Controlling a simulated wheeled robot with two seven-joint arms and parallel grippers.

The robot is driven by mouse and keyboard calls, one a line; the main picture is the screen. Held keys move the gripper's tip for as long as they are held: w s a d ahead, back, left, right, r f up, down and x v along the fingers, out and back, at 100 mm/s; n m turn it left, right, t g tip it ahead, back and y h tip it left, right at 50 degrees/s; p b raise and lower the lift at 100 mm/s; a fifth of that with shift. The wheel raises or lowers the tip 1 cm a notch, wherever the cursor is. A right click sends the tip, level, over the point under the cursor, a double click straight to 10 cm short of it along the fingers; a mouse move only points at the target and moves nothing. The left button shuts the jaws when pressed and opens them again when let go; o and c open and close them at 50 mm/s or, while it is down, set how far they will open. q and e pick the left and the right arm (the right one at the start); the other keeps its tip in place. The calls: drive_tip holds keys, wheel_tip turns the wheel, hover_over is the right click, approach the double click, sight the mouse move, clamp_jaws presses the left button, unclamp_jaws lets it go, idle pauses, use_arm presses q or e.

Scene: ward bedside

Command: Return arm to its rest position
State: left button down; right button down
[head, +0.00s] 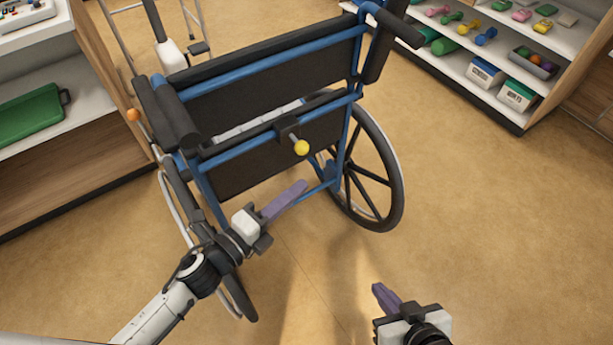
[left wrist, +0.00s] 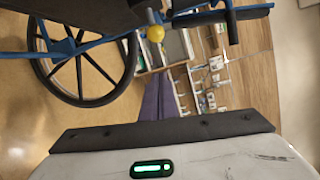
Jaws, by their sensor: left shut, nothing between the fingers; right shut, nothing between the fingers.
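My left gripper (head: 287,200) is in front of the wheelchair's back in the head view, its purple fingers shut and empty. The fingers also show in the left wrist view (left wrist: 157,98). My right gripper (head: 381,294) is low at the right of centre in the head view, shut and empty, over bare floor. The wheelchair (head: 255,80) has a blue frame and dark back panels. A yellow knob (head: 302,148) on its back sits just above my left fingertips, apart from them in the picture; the knob also shows in the left wrist view (left wrist: 155,34).
A wheel (head: 368,170) stands to the right of my left gripper. A shelf with a green tray (head: 32,117) is at the left. A white shelf (head: 508,112) with dumbbells and boxes is at the upper right. The floor (head: 490,230) at the right is clear.

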use_arm(q)
drive_tip(key=shift+s+a, duration=0.25)
drive_tip(key=shift+s, duration=0.1)
use_arm(e)
drive_tip(key=shift+w, duration=0.15)
drive_tip(key=shift+w, duration=0.1)
